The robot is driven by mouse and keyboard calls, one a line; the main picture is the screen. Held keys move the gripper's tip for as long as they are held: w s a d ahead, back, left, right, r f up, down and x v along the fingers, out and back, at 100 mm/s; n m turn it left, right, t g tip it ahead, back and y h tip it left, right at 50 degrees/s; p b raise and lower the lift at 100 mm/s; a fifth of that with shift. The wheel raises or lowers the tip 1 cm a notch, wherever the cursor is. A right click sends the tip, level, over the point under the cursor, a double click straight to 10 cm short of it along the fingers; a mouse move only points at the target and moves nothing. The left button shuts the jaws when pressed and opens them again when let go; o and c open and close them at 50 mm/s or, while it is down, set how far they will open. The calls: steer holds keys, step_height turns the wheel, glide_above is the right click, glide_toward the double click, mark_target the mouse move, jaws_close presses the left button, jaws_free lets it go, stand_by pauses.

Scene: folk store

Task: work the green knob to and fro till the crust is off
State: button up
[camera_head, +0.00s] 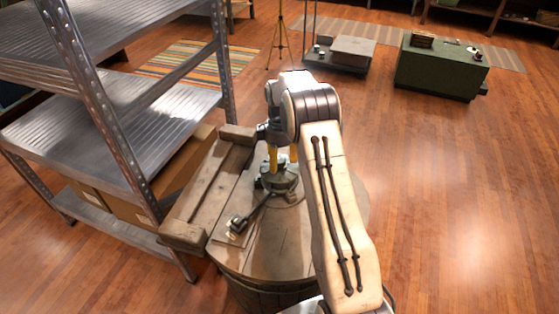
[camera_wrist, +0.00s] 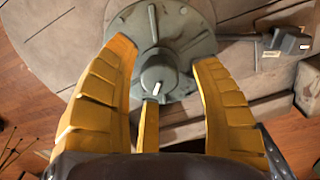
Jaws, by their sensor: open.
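The green knob (camera_wrist: 158,72) is a round grey-green hub with a white mark, standing on a wider round flange (camera_wrist: 190,22) of the same colour. In the head view the green fitting (camera_head: 279,184) sits on the wooden barrel top (camera_head: 288,247). My gripper (camera_wrist: 163,57) is open, pointing down, with its yellow fingers spread on both sides of the knob and a third finger in front. I cannot tell whether any finger touches it. My gripper also shows above the fitting in the head view (camera_head: 282,158). No crust can be clearly made out.
A dark lever (camera_head: 238,224) extends from the fitting toward a small plate at front left. A wooden frame (camera_head: 205,190) stands against the barrel's left side. A metal shelf rack (camera_head: 125,100) is farther left. The floor (camera_head: 460,200) to the right is clear.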

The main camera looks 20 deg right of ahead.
mark_target(280, 160)
step_height(280, 160, up, 11)
steer(key=shift+r, duration=0.2)
stand_by(0.3)
stand_by(0.5)
step_height(280, 160, down, 4)
steer(key=n+p, duration=0.1)
steer(key=n, duration=0.3)
steer(key=shift+d, duration=0.1)
steer(key=shift+n, duration=0.3)
steer(key=shift+f, duration=3.9)
steer(key=shift+c, duration=0.2)
jaws_close()
